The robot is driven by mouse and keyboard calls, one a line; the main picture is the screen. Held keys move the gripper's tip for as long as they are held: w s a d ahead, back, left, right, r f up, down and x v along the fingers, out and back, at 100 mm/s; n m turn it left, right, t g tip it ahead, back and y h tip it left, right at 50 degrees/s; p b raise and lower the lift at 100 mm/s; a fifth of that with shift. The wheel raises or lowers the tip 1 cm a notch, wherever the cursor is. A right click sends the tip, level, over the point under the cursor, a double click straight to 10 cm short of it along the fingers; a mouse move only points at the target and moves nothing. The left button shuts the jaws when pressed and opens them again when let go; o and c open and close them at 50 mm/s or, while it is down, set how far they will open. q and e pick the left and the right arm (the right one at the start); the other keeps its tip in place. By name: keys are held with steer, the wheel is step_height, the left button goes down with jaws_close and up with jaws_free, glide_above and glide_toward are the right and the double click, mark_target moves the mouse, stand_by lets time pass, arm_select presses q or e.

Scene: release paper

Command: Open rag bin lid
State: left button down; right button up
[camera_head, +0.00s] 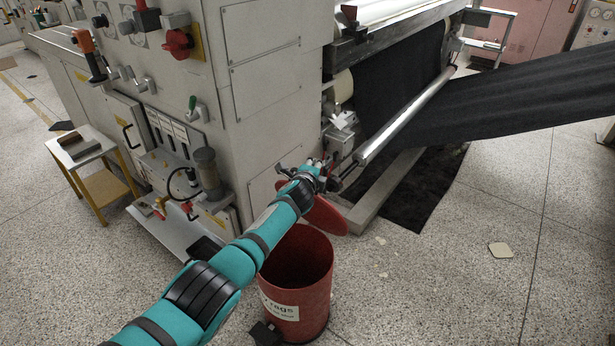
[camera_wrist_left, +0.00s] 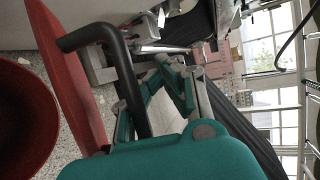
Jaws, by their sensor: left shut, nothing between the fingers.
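The red rag bin (camera_head: 318,300) stands on the floor in front of the machine, with a white "rags" label and an open, dark mouth. Its red lid (camera_head: 326,217) is raised at the back of the rim, partly hidden by my left arm. In the left wrist view the lid (camera_wrist_left: 72,75) stands on edge beside the bin (camera_wrist_left: 25,115), its black bar handle (camera_wrist_left: 122,75) facing my gripper. My left gripper (camera_head: 328,176) is shut and empty, beside the lid's upper side; it also shows in the wrist view (camera_wrist_left: 165,85). Whether it touches the handle I cannot tell. My right gripper is out of view.
The machine's pale cabinet (camera_head: 275,100) rises behind the bin, with its roller (camera_head: 405,115) and dark sheet (camera_head: 530,100) to the right. A small side table (camera_head: 85,150) stands at the left. The speckled floor right of the bin is mostly free, with a few paper scraps (camera_head: 500,250).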

arm_select(q)
steer(key=shift+w+d+r, duration=0.1)
steer(key=shift+w+d, duration=0.1)
steer(key=shift+w, duration=0.4)
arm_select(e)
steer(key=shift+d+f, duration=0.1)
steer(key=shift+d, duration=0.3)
arm_select(q)
steer(key=shift+a, duration=0.1)
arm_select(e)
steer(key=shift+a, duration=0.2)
arm_select(q)
steer(key=c, duration=1.6)
jaws_free()
steer(key=shift+c, duration=0.2)
steer(key=shift+s, duration=0.15)
steer(key=shift+s+a, duration=0.1)
